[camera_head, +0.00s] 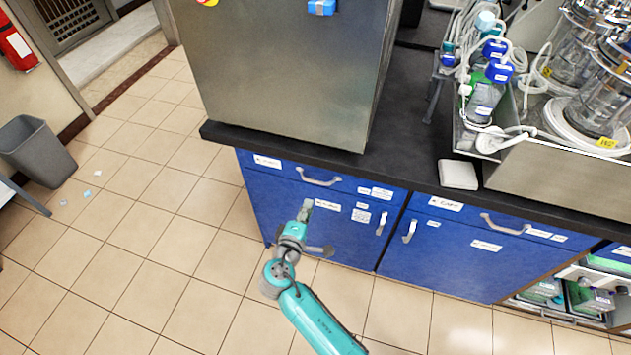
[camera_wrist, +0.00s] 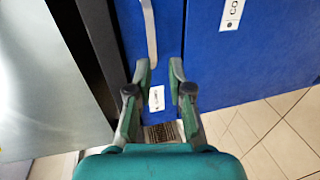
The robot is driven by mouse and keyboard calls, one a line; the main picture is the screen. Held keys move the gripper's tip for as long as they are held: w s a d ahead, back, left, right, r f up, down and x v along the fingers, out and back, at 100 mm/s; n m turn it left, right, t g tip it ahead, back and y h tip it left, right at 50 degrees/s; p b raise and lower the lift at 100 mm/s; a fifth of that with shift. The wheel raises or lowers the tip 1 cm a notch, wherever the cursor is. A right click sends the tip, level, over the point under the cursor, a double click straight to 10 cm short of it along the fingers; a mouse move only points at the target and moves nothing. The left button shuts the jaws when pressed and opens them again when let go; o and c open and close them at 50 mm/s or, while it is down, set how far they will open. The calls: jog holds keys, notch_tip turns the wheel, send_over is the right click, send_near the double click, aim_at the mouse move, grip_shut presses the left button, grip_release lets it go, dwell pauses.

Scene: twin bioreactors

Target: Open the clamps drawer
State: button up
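A blue drawer front with a pale grey bar handle (camera_head: 318,177) is at the left of the bench, under the black counter, and looks shut. A second blue drawer with a similar handle (camera_head: 505,225) is to its right, also shut. The label writing is too small to tell which is the clamps drawer. My gripper (camera_head: 306,207) is just below the left handle, in front of the blue fronts. In the wrist view my gripper (camera_wrist: 160,76) is open and empty, its fingers apart. A handle (camera_wrist: 150,32) shows beyond the fingertips, and a small white label (camera_wrist: 156,98) shows between the fingers.
Blue doors with upright handles (camera_head: 381,223) are below the drawers. A steel cabinet (camera_head: 290,70) stands on the black counter (camera_head: 405,155), whose edge overhangs the fronts. A grey bin (camera_head: 38,150) stands at far left. The tiled floor before the bench is clear.

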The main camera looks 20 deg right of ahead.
aim_at(315, 181)
jog(key=x, duration=0.3)
jog(key=r+x, duration=0.1)
jog(key=x, duration=0.7)
jog(key=shift+w+a+r, duration=0.2)
jog(key=shift+w+r, duration=0.05)
jog(key=shift+w, duration=0.1)
grip_shut()
